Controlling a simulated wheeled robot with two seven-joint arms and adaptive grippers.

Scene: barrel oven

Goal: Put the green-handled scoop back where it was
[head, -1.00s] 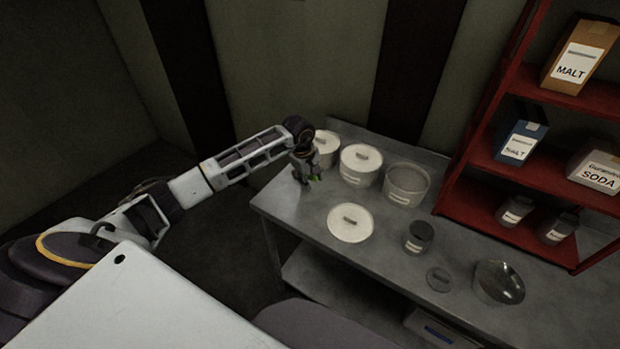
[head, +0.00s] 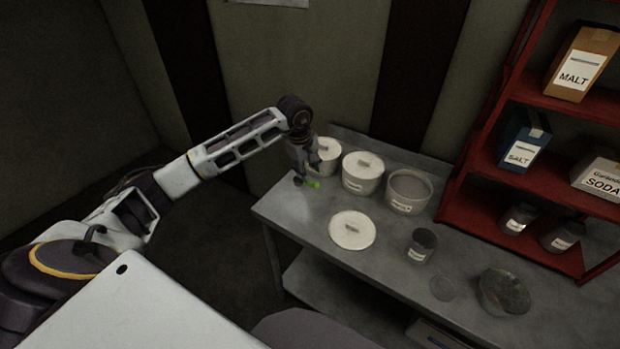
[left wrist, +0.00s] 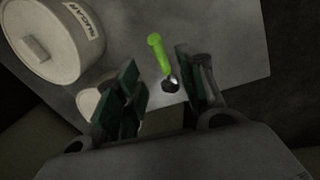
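The green-handled scoop (head: 313,184) lies on the grey metal table by its far left corner, in front of a lidded white tub (head: 325,158). In the left wrist view the scoop (left wrist: 159,55) shows its bright green handle and small dark metal bowl. My left gripper (head: 306,168) is just above the scoop, fingers pointing down. In the left wrist view the fingers of the left gripper (left wrist: 157,62) are spread, with the scoop seen in the gap, apparently untouched. A lidded tub marked SUGAR (left wrist: 70,45) is beside it. My right gripper is not in view.
Another lidded tub (head: 362,180) and an open tub (head: 409,198) stand along the back. A loose white lid (head: 352,231), dark jar (head: 421,249), clear disc (head: 442,288) and glass bowl (head: 503,293) are nearer. A red shelf (head: 470,195) bounds the right. The table's front left is clear.

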